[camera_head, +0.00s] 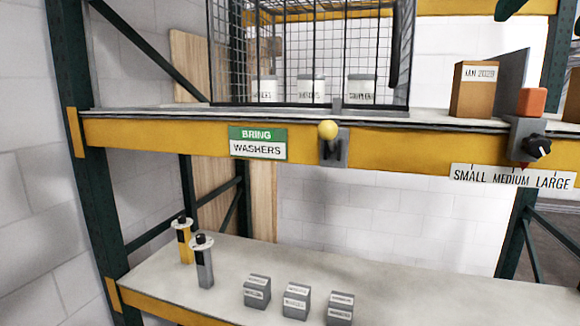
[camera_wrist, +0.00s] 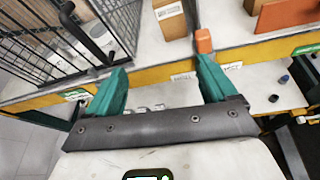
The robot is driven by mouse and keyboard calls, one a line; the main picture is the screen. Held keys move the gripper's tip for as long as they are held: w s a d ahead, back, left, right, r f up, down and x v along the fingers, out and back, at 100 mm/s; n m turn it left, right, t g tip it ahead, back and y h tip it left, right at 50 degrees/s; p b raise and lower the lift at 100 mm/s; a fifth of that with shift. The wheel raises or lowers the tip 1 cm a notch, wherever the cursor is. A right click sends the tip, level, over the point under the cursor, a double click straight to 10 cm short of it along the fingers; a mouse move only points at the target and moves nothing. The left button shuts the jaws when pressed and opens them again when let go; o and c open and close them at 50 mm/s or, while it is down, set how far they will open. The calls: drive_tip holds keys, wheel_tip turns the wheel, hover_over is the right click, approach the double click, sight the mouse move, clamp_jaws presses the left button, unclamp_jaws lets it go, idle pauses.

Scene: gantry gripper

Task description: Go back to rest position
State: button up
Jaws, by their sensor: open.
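My gripper (camera_wrist: 160,88) shows in the wrist view, with two teal fingers spread wide apart and nothing between them. It is in front of the shelf rack, with the yellow shelf beam (camera_wrist: 150,74) beyond its fingertips. The right finger overlaps the lower part of the orange block (camera_wrist: 203,40) in that picture; whether they touch I cannot tell.
The rack's yellow beam (camera_head: 200,138) carries a yellow-knobbed lever (camera_head: 328,130) and a black dial (camera_head: 538,148). A wire cage (camera_head: 300,50) holds labelled containers. Small grey boxes (camera_head: 296,302) and two upright tools (camera_head: 203,262) stand on the lower shelf.

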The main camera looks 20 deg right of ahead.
drive_tip(key=w+d+f+m+t+y, duration=0.1)
drive_tip(key=w+f+m+t+y, duration=0.1)
drive_tip(key=w+f+m+y, duration=0.45)
drive_tip(key=w+f+m+t+y, duration=0.1)
drive_tip(key=w+f+m, duration=0.2)
drive_tip(key=f+m, duration=0.45)
drive_tip(key=w+a+f+m+g, duration=0.1)
drive_tip(key=a+f+m+g, duration=0.2)
drive_tip(key=f, duration=1)
drive_tip(key=w+a+f+m, duration=0.1)
drive_tip(key=a+f+m, duration=0.3)
drive_tip(key=f, duration=0.9)
drive_tip(key=s+a+f+m+g, duration=0.1)
drive_tip(key=s+f+m, duration=0.15)
drive_tip(key=f, duration=0.45)
drive_tip(key=s+a+f+m+g, duration=0.2)
drive_tip(key=s+f, duration=0.1)
drive_tip(key=f, duration=0.4)
drive_tip(key=s+f+m+g+h+b, duration=0.1)
drive_tip(key=s+f+m+g+b, duration=0.2)
drive_tip(key=s+f, duration=2.1)
drive_tip(key=g, duration=0.5)
drive_tip(key=shift+s+a+f+m+b, duration=0.15)
drive_tip(key=shift+s+f+m+b, duration=0.15)
drive_tip(key=shift+s+m+b, duration=0.05)
